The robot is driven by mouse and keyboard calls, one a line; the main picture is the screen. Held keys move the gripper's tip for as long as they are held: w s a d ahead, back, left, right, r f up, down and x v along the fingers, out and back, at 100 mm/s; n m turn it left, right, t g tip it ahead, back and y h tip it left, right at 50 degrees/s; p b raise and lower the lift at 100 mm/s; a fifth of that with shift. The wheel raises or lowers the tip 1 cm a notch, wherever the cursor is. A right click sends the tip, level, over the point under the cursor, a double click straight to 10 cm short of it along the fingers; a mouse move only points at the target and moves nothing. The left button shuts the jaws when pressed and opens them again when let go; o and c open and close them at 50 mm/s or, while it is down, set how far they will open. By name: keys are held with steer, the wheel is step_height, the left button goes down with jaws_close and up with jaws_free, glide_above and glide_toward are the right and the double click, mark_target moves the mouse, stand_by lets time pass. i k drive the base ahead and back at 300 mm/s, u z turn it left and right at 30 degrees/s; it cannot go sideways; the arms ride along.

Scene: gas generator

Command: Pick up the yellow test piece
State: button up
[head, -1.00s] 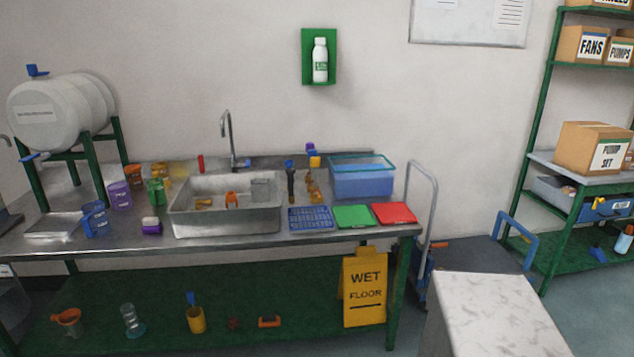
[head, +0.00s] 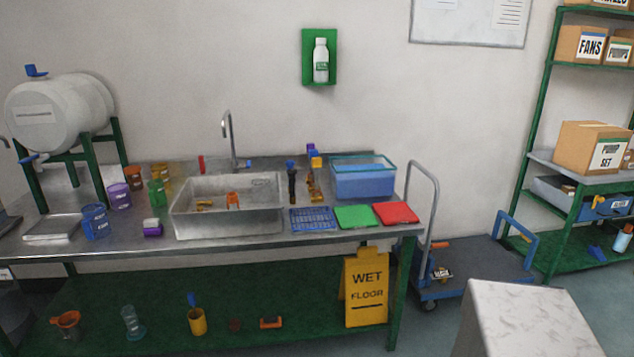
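No piece is marked as the yellow test piece, and I cannot tell for sure which it is. Another small yellowish item (head: 204,205) lies inside the sink (head: 228,224), left of an orange piece (head: 233,200). My gripper is not in view.
A blue bin (head: 363,182), a blue rack (head: 312,219), and green (head: 357,216) and red (head: 396,213) trays stand right of the sink. A cart (head: 480,263) and a pale marbled block (head: 530,310) are at right.

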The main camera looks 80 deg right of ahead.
mark_target(316, 161)
steer(key=u, duration=0.1)
steer(key=k, duration=0.6)
steer(key=z, duration=1.05)
steer(key=i, duration=0.5)
steer(key=z, duration=0.1)
